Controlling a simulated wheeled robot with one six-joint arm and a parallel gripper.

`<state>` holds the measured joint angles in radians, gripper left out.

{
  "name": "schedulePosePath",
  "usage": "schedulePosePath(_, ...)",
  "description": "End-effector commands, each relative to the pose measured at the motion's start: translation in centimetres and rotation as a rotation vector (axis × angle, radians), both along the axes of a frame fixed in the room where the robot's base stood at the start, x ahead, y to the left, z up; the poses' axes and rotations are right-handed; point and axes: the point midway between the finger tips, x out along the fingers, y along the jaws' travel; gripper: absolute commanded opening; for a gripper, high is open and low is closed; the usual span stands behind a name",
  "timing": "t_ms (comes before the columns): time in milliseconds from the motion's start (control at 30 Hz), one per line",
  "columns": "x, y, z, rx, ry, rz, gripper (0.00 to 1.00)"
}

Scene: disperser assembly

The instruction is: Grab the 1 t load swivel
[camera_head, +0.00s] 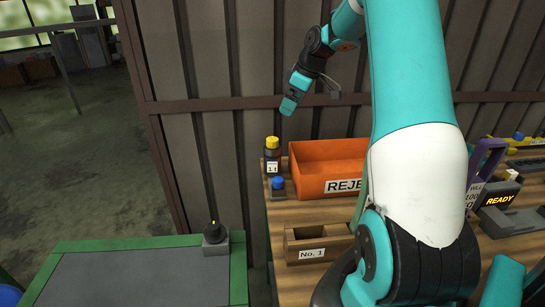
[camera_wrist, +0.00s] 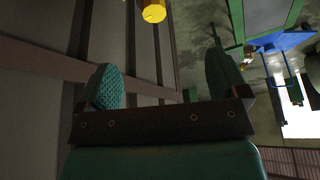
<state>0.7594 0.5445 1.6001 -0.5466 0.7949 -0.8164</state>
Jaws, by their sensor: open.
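A small yellow-and-black part with a "1 t" label, the load swivel (camera_head: 272,158), stands upright at the far left corner of the wooden bench in the head view. My gripper (camera_head: 298,100) hangs in the air above and slightly right of it, near the ribbed wall. In the wrist view my gripper (camera_wrist: 166,78) has its two textured teal fingers spread wide, with nothing between them. A yellow cylindrical thing (camera_wrist: 154,11) is cut off by the top edge there, beyond the fingers; I cannot tell for sure that it is the swivel.
An orange reject bin (camera_head: 318,181) stands right of the swivel. A blue-topped part (camera_head: 278,186) is in front of it, and a "No. 1" wooden box (camera_head: 307,250) is nearer. A green-framed table (camera_head: 140,245) at left bears a dark part on a grey block (camera_head: 215,245).

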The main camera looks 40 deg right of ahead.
Motion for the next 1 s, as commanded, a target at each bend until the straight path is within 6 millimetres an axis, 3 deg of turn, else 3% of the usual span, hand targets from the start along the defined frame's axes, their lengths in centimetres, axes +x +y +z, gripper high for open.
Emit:
schedulePosePath(100,0.2,-0.9,-1.1,-0.002,-0.002,-0.002,0.92)
schedulePosePath(500,3.1,0.8,-9.0,-0.002,0.000,-0.002,0.92)
schedulePosePath(1000,5.3,1.7,-13.8,-0.003,0.000,-0.002,0.92)
